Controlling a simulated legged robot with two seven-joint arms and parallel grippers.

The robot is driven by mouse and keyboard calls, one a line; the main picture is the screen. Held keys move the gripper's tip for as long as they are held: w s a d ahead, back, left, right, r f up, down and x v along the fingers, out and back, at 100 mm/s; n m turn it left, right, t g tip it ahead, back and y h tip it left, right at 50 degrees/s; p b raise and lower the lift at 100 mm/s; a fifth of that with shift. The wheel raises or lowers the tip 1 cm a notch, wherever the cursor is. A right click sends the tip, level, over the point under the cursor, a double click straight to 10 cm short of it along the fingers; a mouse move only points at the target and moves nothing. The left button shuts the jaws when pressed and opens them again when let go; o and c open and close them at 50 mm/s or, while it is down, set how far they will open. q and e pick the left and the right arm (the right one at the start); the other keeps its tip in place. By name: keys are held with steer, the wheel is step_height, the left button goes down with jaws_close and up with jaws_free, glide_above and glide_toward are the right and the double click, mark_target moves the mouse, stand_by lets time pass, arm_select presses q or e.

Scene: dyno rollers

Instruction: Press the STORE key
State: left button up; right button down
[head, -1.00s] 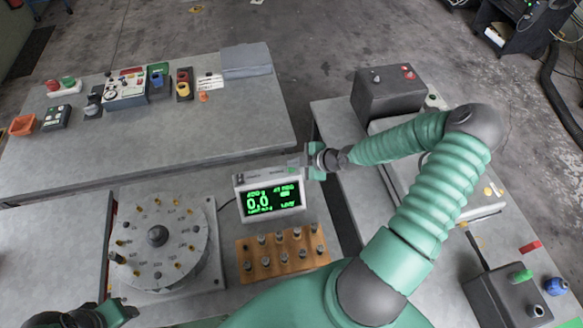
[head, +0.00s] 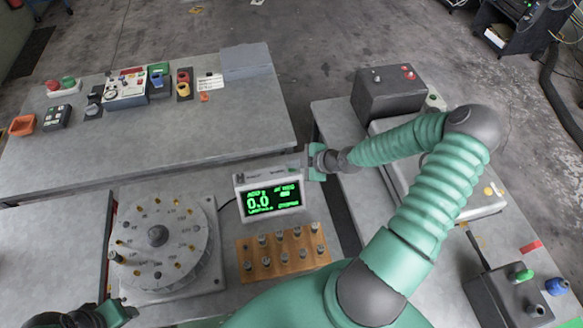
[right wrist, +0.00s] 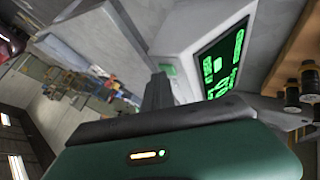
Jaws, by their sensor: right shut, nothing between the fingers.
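The display unit (head: 269,212) is a white box with a black screen showing a green "0.0" and small green text. It stands behind the wooden weight block. My right gripper (head: 300,163) is shut and empty, its fingertips at the unit's top right edge. In the right wrist view the dark fingers (right wrist: 158,90) lie close to a small green key (right wrist: 168,70) on the unit's white casing. I cannot read the key's label or tell whether the fingertips touch it. My left gripper (head: 118,312) is partly in view at the bottom left; its jaws are unclear.
A wooden block (head: 258,272) with several metal pegs stands in front of the unit. A round dial plate (head: 185,232) is to its left. A back table (head: 150,150) carries several switch boxes. A dark box (head: 388,92) stands at the right.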

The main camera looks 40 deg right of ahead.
mark_target(294, 170)
steer(key=shift+a+r+p, duration=0.15)
steer(key=shift+r+p, duration=0.55)
steer(key=shift+r, duration=0.05)
step_height(294, 170, up, 5)
steer(key=p, duration=0.5)
steer(key=shift+r, duration=0.1)
stand_by(0.3)
